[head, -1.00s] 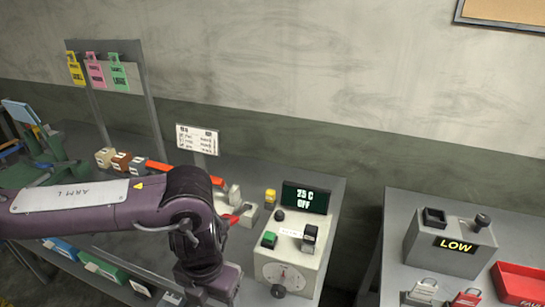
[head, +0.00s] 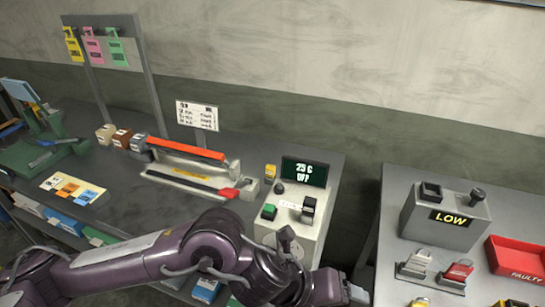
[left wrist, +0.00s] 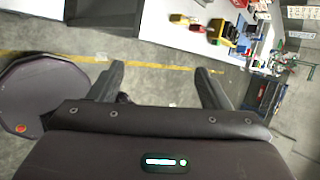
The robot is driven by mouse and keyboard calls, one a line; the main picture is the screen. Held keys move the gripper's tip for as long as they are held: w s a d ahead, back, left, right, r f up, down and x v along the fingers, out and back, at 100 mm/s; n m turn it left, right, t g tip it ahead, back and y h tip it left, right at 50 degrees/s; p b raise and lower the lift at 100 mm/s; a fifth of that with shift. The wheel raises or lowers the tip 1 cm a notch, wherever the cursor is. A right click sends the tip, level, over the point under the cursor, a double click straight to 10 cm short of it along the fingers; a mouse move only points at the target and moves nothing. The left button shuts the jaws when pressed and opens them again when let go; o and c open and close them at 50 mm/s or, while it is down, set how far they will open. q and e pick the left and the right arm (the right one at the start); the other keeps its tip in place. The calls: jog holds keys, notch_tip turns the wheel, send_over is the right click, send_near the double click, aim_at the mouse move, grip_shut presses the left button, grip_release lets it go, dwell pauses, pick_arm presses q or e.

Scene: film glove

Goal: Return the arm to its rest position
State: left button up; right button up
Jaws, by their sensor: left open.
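My left arm (head: 150,262) comes in from the left across the bottom of the head view. Its gripper end reaches toward the bottom right, low in front of the bench, and the fingers are not clear there. In the left wrist view my left gripper (left wrist: 160,85) has its two fingers wide apart with nothing between them. Grey floor with a yellow line lies beyond the fingers. My right gripper does not show in either view.
A control box with a "25 C OFF" display (head: 304,171) stands at the bench's right end. A red-handled sealer (head: 180,148) lies left of it. The right table holds a grey "LOW" box (head: 445,220) and a red "FAULTY" tray (head: 518,258). A gap separates the tables.

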pick_arm(q)
jog(key=w+d+r+n+t+h, duration=0.3)
jog(key=r+n+t, duration=0.1)
jog(key=r+n, duration=0.45)
jog(key=w+a+f+n+t+y, duration=0.2)
jog(key=w+a+n+y, duration=0.1)
jog(key=a+n, duration=0.4)
jog(key=w+a+f+n+t+y, duration=0.2)
jog(key=w+a+n, duration=0.1)
jog(key=a+n, duration=0.45)
jog(key=s+a+f+n+g+y, duration=0.3)
jog(key=s+a+f+n, duration=0.3)
jog(key=a, duration=0.3)
jog(key=s+a+f+n+g+y, duration=0.3)
jog(key=s+a+f+n, duration=0.25)
jog(key=a+f, duration=0.35)
notch_tip(320, 180, down, 29)
jog(key=a+g+b, duration=0.1)
jog(key=b, duration=0.1)
jog(key=s+a+f+b, duration=0.1)
jog(key=s+a+f, duration=0.1)
jog(key=s+f, duration=0.8)
jog(key=s+a+f+g+b, duration=0.1)
jog(key=s+f, duration=1)
jog(key=f, duration=0.1)
jog(key=shift+a+g+y, duration=0.3)
jog(key=shift+a, duration=0.05)
